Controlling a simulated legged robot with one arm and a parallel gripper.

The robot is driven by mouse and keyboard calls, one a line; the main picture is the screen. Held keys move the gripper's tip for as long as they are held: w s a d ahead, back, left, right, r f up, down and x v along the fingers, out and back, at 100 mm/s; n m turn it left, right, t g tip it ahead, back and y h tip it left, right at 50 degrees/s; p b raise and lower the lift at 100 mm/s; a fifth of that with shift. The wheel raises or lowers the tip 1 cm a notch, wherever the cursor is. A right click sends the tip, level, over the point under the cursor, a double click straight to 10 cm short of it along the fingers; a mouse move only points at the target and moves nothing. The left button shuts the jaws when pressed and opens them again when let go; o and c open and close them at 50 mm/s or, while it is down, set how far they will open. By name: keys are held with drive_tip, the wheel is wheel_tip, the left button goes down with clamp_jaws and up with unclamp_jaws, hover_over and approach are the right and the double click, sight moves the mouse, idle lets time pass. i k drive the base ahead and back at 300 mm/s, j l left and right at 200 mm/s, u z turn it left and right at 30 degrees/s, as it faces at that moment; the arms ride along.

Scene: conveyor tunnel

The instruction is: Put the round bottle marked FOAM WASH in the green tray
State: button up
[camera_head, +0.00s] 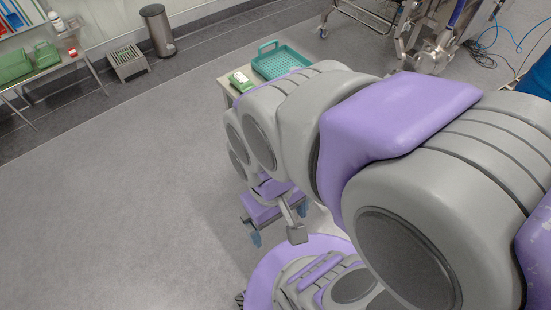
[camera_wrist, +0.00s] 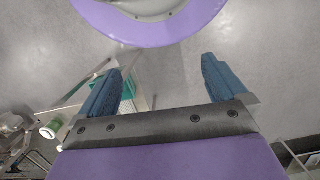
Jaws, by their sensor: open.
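My gripper (camera_head: 275,222) hangs low in front of my body in the head view, over open floor. In the wrist view its two blue fingers (camera_wrist: 160,70) are wide apart with nothing between them. A teal-green tray (camera_head: 280,60) with perforated sides sits on a small table beyond my arm. A green strip, apparently the tray (camera_wrist: 97,86), shows behind the left finger in the wrist view. No FOAM WASH marking is readable. A small white bottle (camera_head: 57,20) stands on the far left shelf, its label too small to read.
The small table (camera_head: 226,86) also holds a green and white item (camera_head: 240,82). Green bins (camera_head: 14,66) stand on the left shelf unit. A grey bin (camera_head: 157,30) and a metal crate (camera_head: 128,62) stand by the wall. Metal equipment (camera_head: 430,40) and cables are at back right. The left floor is clear.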

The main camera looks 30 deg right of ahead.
sight(49, 60)
drive_tip(key=z, duration=1.05)
drive_tip(key=i+j+z, duration=0.55)
drive_tip(key=z, duration=0.15)
